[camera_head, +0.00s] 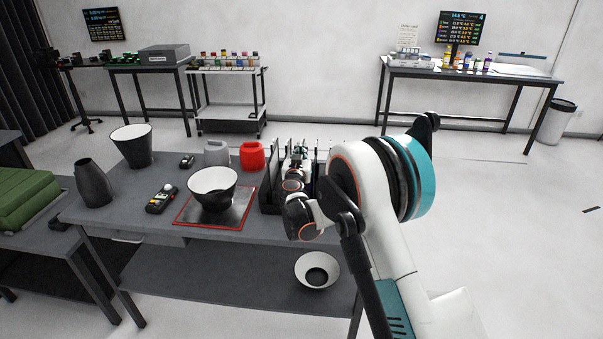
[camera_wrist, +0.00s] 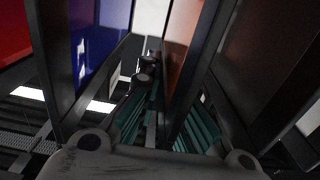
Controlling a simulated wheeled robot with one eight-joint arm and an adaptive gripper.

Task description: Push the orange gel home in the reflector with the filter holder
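An orange gel panel in a black filter holder (camera_wrist: 182,35) stands in the middle of the wrist view. My gripper (camera_wrist: 160,122) reaches in among the holders, its teal fingers apart, with this holder's frame running down between or in front of them. Whether the fingers touch it is not clear. In the head view my gripper is in or behind the black filter rack (camera_head: 272,182), mostly hidden by my arm. A black reflector with a white inside (camera_head: 214,186) stands on a red-edged dark mat (camera_head: 183,217), left of the rack.
In the wrist view a blue-gel holder (camera_wrist: 95,45) stands left, a dark holder (camera_wrist: 270,50) right. Another reflector (camera_head: 132,147), a black vessel (camera_head: 92,183), a handheld device (camera_head: 161,199) and a red jug (camera_head: 252,155) stand on the table. A bowl-shaped reflector (camera_head: 317,270) lies below.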

